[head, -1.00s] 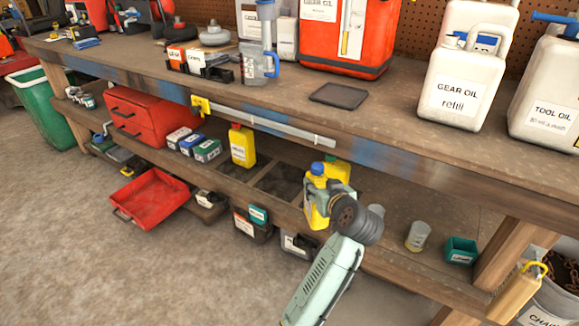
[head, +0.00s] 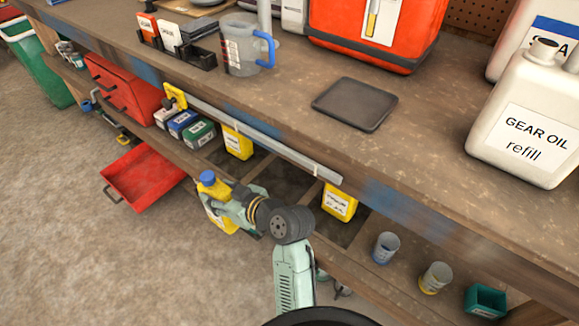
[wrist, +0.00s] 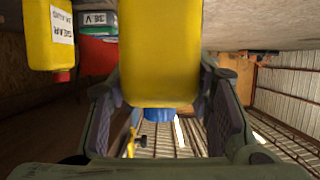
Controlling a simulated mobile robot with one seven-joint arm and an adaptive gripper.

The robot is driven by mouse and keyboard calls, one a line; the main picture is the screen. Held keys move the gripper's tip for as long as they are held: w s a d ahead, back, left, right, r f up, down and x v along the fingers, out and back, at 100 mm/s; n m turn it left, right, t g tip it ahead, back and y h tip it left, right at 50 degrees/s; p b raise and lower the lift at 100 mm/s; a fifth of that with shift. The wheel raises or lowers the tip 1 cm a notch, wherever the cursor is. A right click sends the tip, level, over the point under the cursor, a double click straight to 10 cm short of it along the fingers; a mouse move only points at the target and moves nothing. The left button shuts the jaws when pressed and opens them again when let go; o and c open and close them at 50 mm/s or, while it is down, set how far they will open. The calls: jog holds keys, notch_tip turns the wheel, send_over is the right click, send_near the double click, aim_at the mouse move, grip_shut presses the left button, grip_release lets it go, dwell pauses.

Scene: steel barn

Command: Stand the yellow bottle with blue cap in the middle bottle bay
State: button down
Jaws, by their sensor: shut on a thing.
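The yellow bottle with blue cap (head: 218,220) is in my gripper (head: 233,209), cap up and slightly tilted, in front of the lower shelf. In the wrist view the bottle (wrist: 160,50) sits between the two fingers (wrist: 165,112), picture inverted, with its blue cap low. The middle bottle bay (head: 278,184) is a dark, empty-looking recess, partly hidden by my arm. A yellow bottle (head: 238,143) stands in the bay to its left; a red-capped one also shows in the wrist view (wrist: 50,38). Another yellow bottle (head: 340,203) stands in the right bay, its top hidden.
The bench top (head: 300,130) and its metal front strip (head: 265,128) overhang the bays. Small boxes (head: 185,124) lie left of them, cups (head: 385,248) and a teal bin (head: 485,299) right. A red drawer (head: 145,178) sticks out over open floor.

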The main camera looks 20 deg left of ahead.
jog(key=shift+a+r, duration=0.1)
jog(key=shift+a, duration=0.05)
jog(key=w+d+b, duration=0.1)
jog(key=w+d, duration=0.2)
jog(key=w, duration=0.5)
jog(key=w+d+f+b, duration=0.1)
jog(key=w+d, duration=0.2)
jog(key=w, duration=0.5)
jog(key=shift+w+f, duration=0.2)
jog(key=shift+w, duration=0.1)
jog(key=shift+f, duration=0.2)
jog(key=c, duration=0.8)
grip_release()
jog(key=shift+f, duration=0.1)
